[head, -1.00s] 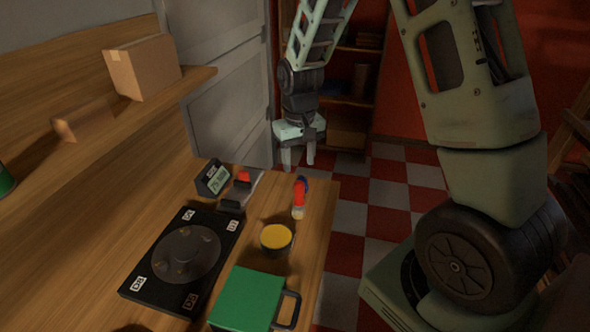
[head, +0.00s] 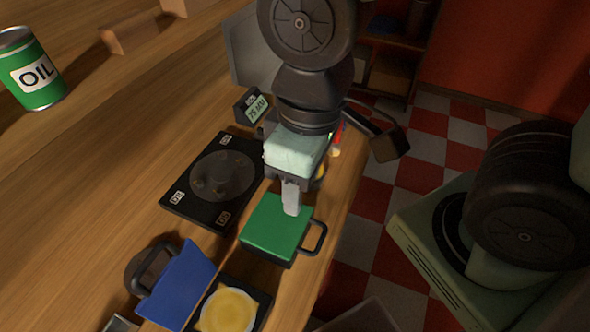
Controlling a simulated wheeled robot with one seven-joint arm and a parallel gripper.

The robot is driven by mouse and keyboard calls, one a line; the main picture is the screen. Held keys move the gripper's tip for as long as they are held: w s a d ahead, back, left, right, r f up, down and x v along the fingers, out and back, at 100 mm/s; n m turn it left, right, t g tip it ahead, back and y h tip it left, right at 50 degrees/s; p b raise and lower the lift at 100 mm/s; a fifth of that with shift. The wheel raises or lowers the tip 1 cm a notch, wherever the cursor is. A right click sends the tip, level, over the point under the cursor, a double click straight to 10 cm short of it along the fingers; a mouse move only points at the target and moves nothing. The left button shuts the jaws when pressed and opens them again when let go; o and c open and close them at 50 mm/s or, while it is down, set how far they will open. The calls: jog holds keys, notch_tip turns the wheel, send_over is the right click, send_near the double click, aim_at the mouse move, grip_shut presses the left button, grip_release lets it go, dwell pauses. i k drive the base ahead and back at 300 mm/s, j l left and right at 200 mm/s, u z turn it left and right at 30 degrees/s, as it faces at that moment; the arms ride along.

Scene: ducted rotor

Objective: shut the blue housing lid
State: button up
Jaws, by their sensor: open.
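The blue housing lid (head: 182,284) stands open, raised and tilted on the left side of its dark housing (head: 263,296). A dark handle (head: 140,274) shows at the lid's left edge. A yellow disc (head: 228,309) lies exposed inside the open housing, which the bottom of the picture cuts off. My gripper (head: 291,200) points down over the far part of the green-lidded box (head: 275,227), up and to the right of the blue lid. It is open and holds nothing visible. One finger shows clearly; the other is hidden. Whether the finger touches the green lid, I cannot tell.
The green box is shut, with a black handle (head: 317,238) on its right. A black plate with a round rotor (head: 221,176) lies left of my gripper. A small display (head: 257,109) stands behind. A green oil can (head: 36,72) is at upper left.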

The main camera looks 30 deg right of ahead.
aim_at(171, 301)
jog(key=i+l+u, duration=0.1)
jog(key=u, duration=0.8)
jog(key=k+l, duration=0.05)
